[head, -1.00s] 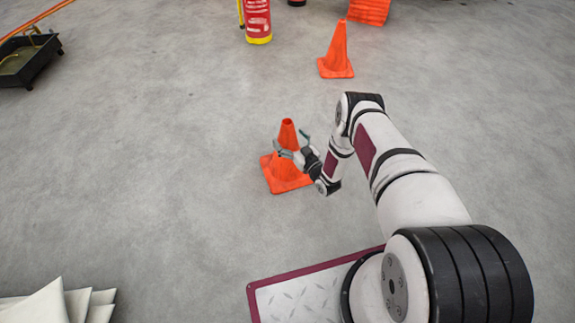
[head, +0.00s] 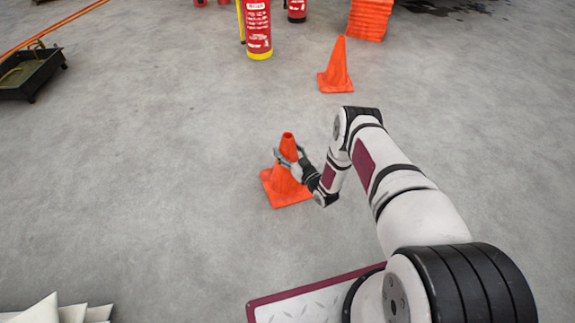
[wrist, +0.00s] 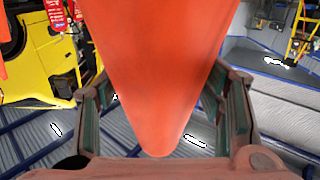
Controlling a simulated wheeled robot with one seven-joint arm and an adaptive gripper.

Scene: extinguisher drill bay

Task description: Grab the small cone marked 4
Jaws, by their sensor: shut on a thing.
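A small orange cone (head: 287,180) stands upright on the grey floor in the middle of the head view. My gripper (head: 290,158) is around its upper part, with its fingers shut on the cone below the tip. In the wrist view the cone (wrist: 155,70) fills the middle between the two finger pads (wrist: 165,110). No number shows on the cone from these views. A second orange cone (head: 336,68) stands upright farther back to the right.
A red extinguisher (head: 257,28) with a yellow base stands at the back, another (head: 297,10) behind it. A stack of orange cones (head: 370,18) is at back right. A black tray (head: 30,70) lies far left, white sheets (head: 60,312) front left. The floor left of the cone is clear.

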